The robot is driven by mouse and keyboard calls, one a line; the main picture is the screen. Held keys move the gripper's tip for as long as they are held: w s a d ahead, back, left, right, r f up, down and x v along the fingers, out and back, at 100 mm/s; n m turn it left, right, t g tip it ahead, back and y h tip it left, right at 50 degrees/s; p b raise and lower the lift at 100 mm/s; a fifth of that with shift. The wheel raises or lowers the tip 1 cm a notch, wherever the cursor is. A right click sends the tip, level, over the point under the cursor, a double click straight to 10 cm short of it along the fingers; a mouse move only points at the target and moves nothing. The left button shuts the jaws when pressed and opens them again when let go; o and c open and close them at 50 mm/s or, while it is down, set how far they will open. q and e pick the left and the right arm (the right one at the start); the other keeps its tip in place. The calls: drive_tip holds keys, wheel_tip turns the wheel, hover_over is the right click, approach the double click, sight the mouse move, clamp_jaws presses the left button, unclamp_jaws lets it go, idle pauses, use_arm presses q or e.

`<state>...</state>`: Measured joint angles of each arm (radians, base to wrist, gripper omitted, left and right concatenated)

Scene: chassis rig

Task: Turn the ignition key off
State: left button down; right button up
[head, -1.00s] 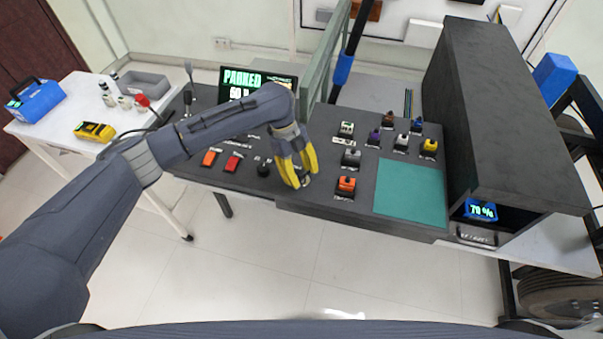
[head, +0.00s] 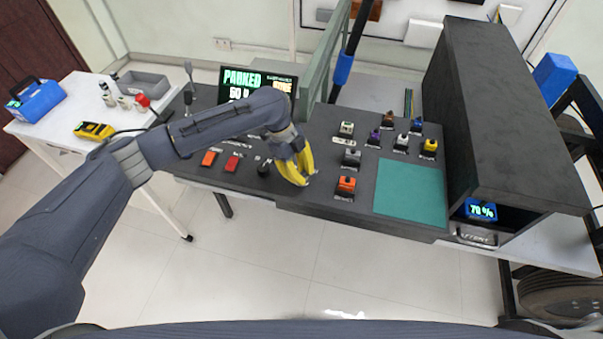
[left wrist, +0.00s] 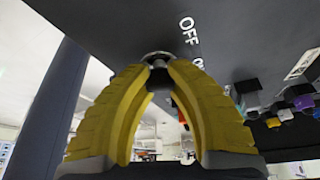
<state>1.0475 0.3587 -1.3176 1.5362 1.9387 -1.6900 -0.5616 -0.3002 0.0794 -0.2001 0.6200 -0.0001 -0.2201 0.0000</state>
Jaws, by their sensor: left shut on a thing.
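My left gripper (head: 299,182) points down at the front edge of the dark console, right of a black knob (head: 264,168). Its yellow fingers are shut on the ignition key, which they mostly hide. In the left wrist view the fingertips (left wrist: 158,70) meet around a round metal part (left wrist: 157,57) of the ignition key on the panel. A white OFF label (left wrist: 188,30) is printed just beside it, and a second label is partly covered by a finger. My right gripper is not in view.
Several coloured switch blocks, including an orange one (head: 346,185), stand right of the gripper. A display (head: 257,82) reading PARKED stands behind. A tall black housing (head: 515,110) bounds the right side.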

use_arm(q)
drive_tip(key=n+t, duration=0.1)
drive_tip(key=n, duration=0.1)
drive_tip(key=n+t, duration=0.1)
drive_tip(key=n, duration=0.2)
drive_tip(key=shift+n+h, duration=0.3)
drive_tip(key=shift+h, duration=0.1)
drive_tip(key=shift+n+t, duration=0.7)
drive_tip(key=shift+n, duration=1.5)
drive_tip(key=c, duration=1.1)
unclamp_jaws()
drive_tip(key=v, duration=1.2)
drive_tip(key=shift+s, duration=0.2)
